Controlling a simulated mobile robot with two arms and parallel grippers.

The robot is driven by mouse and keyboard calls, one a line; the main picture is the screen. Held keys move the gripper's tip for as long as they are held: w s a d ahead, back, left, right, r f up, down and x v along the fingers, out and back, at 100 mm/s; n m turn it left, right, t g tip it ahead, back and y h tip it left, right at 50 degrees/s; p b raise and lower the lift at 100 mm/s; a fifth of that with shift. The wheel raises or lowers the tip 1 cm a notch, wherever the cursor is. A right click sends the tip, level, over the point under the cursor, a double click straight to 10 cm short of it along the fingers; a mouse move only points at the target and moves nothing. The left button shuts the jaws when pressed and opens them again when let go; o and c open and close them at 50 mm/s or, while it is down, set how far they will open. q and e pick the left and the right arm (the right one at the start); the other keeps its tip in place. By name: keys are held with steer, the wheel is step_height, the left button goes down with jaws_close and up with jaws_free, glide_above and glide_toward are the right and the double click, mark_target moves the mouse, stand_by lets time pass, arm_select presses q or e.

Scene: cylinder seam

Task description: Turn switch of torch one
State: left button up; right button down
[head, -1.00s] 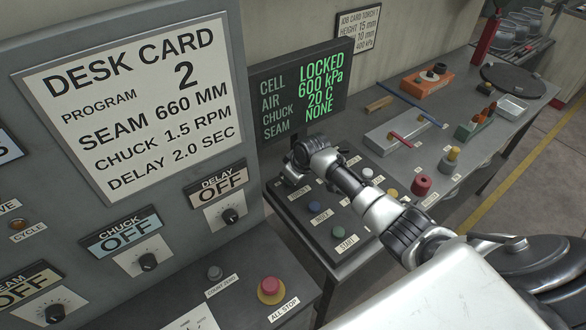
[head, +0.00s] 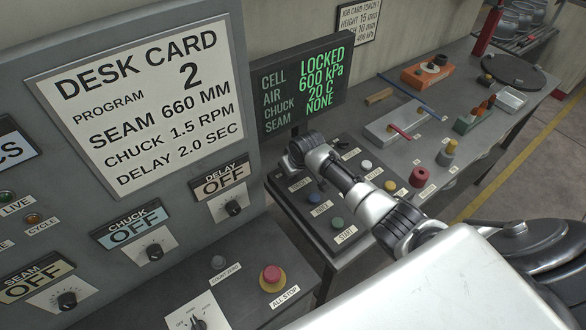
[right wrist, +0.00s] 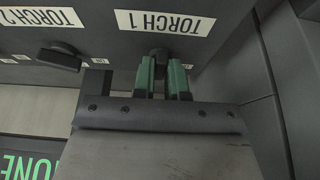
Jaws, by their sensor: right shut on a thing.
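The torch one switch (right wrist: 158,55) is a small dark knob by the TORCH 1 label (right wrist: 164,22), which appears upside down in the right wrist view. My right gripper (right wrist: 162,82) has green fingers on either side of this knob and is shut on it. The angle the switch points to is hard to read between the fingers. A second dark knob (right wrist: 59,58), by the TORCH 2 label (right wrist: 42,16), stands apart to the left. In the head view my right arm's end hides the fingers and switch. My left gripper is not in view.
A screen (head: 300,92) reads LOCKED, 600 kPa, 20 C, NONE. The control panel (head: 235,130) stands left, with DELAY, CHUCK and SEAM at OFF. A red all-stop button (head: 272,273) is at the lower middle. Buttons lie around my right arm, and a bench (head: 470,105) holds several parts.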

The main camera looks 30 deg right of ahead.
steer(key=c, duration=1.2)
jaws_free()
steer(key=shift+o, duration=0.2)
steer(key=shift+r, duration=0.1)
steer(key=b+v, duration=0.1)
steer(key=v, duration=0.9)
steer(key=shift+r+b, duration=0.3)
steer(key=shift+s, duration=0.15)
